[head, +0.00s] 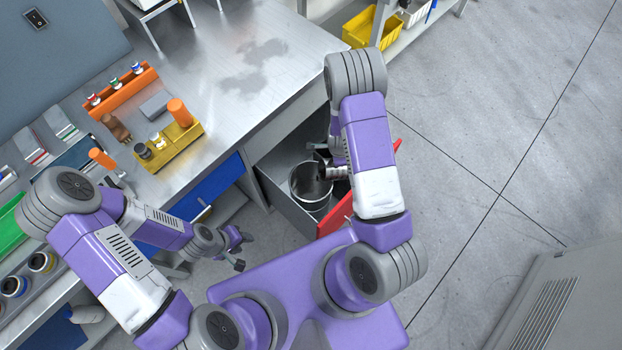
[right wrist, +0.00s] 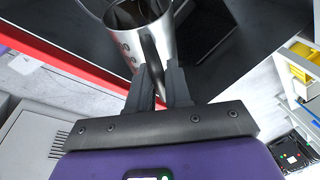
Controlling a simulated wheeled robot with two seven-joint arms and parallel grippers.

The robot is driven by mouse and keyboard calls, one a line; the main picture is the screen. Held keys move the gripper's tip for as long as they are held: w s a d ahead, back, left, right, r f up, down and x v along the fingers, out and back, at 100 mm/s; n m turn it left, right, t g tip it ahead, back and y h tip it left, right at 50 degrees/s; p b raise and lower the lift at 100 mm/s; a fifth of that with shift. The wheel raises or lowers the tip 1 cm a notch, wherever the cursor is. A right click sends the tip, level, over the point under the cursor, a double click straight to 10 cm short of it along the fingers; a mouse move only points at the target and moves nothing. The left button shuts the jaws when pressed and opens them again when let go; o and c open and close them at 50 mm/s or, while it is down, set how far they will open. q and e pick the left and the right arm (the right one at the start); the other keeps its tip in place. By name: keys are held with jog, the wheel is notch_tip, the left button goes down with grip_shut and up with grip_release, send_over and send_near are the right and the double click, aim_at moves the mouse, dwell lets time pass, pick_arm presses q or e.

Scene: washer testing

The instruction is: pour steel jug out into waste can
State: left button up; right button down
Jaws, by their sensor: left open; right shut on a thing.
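My right gripper (right wrist: 161,92) is shut on the handle of the steel jug (right wrist: 135,40), which fills the top of the right wrist view. My left gripper (head: 240,250) is open and empty, low beside the bench.
The drawer's red front (head: 337,216) lies beside my right arm. The workbench (head: 225,95) carries a yellow block (head: 178,148) with small bottles and an orange rack (head: 118,92). Yellow bins (head: 362,28) stand at the back.

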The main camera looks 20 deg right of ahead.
jog(key=shift+a+r+p, duration=0.2)
jog(key=shift+a+p, duration=0.3)
jog(key=shift+p, duration=0.05)
jog(key=shift+w+a+r+h+p, duration=0.1)
jog(key=shift+w+a+h+p, duration=0.05)
jog(key=shift+a+h+p, duration=0.2)
jog(key=shift+a+r+h+p, duration=0.1)
jog(key=shift+a+h+p, duration=0.15)
jog(key=shift+p, duration=0.1)
jog(key=shift+a, duration=0.1)
jog(key=shift+w+a, duration=0.1)
jog(key=shift+w+a+r+g+h+p, duration=0.1)
jog(key=shift+a+r+g+h+p, duration=0.1)
jog(key=shift+a+h+p, duration=0.35)
jog(key=shift+w+a+r+g+h+p, duration=0.15)
jog(key=shift+a+h+p, duration=0.15)
jog(key=shift+p, duration=0.4)
